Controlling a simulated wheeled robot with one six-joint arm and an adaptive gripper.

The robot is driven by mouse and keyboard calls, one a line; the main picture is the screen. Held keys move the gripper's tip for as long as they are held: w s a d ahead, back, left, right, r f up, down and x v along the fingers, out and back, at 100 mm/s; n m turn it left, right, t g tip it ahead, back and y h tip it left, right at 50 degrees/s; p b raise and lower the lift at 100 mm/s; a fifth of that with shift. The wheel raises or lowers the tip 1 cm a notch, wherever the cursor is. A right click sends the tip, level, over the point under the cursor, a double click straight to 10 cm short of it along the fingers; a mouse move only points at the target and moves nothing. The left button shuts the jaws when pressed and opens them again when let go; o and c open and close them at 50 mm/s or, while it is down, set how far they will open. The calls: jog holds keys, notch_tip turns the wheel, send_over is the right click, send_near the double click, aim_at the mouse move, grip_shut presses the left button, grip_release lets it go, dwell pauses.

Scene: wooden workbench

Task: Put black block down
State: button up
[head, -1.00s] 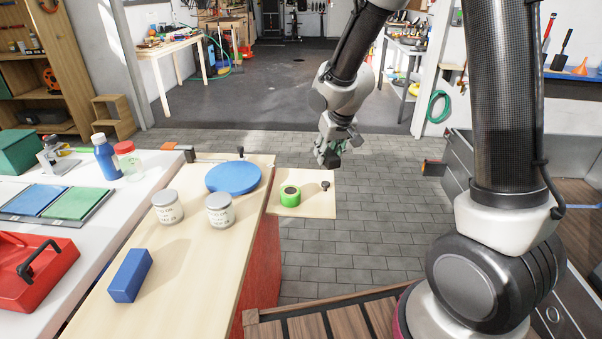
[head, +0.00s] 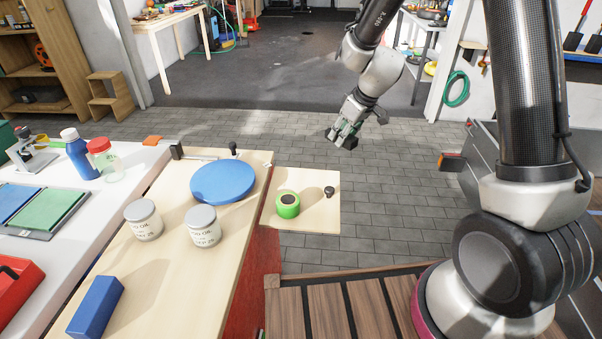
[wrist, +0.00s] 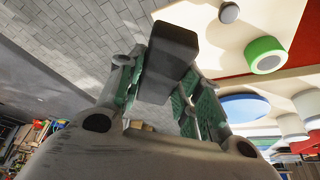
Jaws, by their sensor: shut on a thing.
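The black block (wrist: 171,50) is between the green-padded fingers of my gripper in the wrist view, held at the fingertips. In the head view my gripper (head: 344,135) is above the tiled floor, beyond the bench and to the right of it. The dark block (head: 340,143) shows only partly there at the fingertips. My gripper is shut on the block, and nothing is seen under it but floor in the head view.
The wooden bench (head: 175,240) holds a blue disc (head: 224,181), two labelled cans (head: 143,220) and a blue block (head: 95,307). A lower side board (head: 314,221) carries a green ring-shaped roll (head: 287,206) and a small dark knob (head: 329,191). The board's middle and front are clear.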

jog(key=a+f+n+g+y, duration=0.1)
jog(key=a+f+n+g, duration=0.25)
jog(key=a+n, duration=0.7)
jog(key=m, duration=0.3)
send_over(293, 179)
jog(key=d, duration=0.1)
jog(key=shift+n+t+y, duration=0.25)
jog(key=shift+t+y, duration=0.05)
jog(key=shift+t, duration=0.05)
notch_tip(293, 179, down, 6)
jog(key=shift+d, duration=0.15)
jog(key=shift+f, duration=2)
jog(key=shift+f, duration=0.1)
jog(key=o, duration=1.1)
